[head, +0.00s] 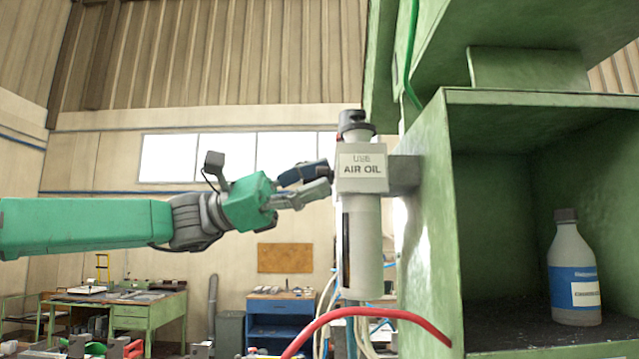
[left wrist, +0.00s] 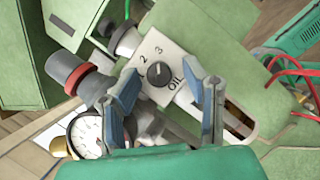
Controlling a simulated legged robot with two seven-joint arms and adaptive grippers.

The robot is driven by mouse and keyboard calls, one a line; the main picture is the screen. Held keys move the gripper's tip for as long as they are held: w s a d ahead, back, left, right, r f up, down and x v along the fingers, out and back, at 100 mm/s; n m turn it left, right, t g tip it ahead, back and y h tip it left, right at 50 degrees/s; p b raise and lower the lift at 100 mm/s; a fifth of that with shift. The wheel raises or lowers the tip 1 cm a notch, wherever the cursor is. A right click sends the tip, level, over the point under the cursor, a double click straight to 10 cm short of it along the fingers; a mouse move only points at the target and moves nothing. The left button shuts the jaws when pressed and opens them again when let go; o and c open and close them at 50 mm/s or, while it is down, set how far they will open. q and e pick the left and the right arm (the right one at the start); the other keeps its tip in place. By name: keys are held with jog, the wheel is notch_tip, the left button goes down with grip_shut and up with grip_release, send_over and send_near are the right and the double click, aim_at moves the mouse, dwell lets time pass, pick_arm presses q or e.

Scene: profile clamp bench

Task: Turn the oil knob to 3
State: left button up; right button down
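The oil knob (left wrist: 159,73) is a small round black knob on a pale plate (left wrist: 150,50) marked 2, 3 and OIL, in the left wrist view. I cannot clearly tell which number it points at. My right gripper is not in view.
A black-and-red cap (head: 354,122) tops the unit. A green cabinet (head: 428,230) with a bottle (head: 574,270) stands right. A red hose (head: 370,312) crosses below. The wrist view shows a gauge (left wrist: 88,135) and a red-and-grey regulator (left wrist: 78,76) beside the left finger.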

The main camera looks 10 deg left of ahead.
pick_arm(q)
jog(key=v, duration=1.2)
jog(key=shift+w+a, duration=0.15)
jog(key=shift+a, duration=0.15)
jog(key=shift+f, duration=0.1)
jog(key=shift+d, duration=0.1)
